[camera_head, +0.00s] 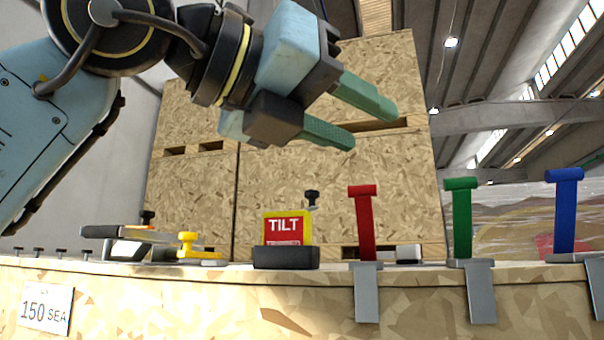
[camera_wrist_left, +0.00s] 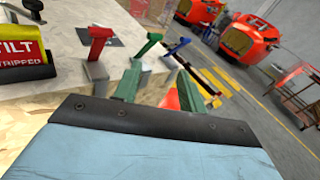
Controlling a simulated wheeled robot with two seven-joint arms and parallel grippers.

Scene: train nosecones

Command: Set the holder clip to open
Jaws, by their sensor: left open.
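I cannot tell for sure which part is the holder clip. A red and yellow TILT block (camera_head: 287,229) stands upright in a dark holder base (camera_head: 286,258) on the wooden bench top. It also shows in the left wrist view (camera_wrist_left: 20,48), cut by the left edge. A small black knob (camera_head: 312,196) shows just behind it. A yellow clamp-like part (camera_head: 190,244) sits to its left. My left gripper (camera_head: 368,125) is open and empty, above and right of the TILT block, apart from everything. Its green fingers also show in the left wrist view (camera_wrist_left: 158,90). My right gripper is not in view.
Red (camera_head: 363,222), green (camera_head: 461,215) and blue (camera_head: 565,210) levers stand upright along the front edge of the bench (camera_head: 240,285), right of the block. Grey and black parts (camera_head: 125,233) lie at the left. Tall chipboard crates (camera_head: 330,190) stand behind.

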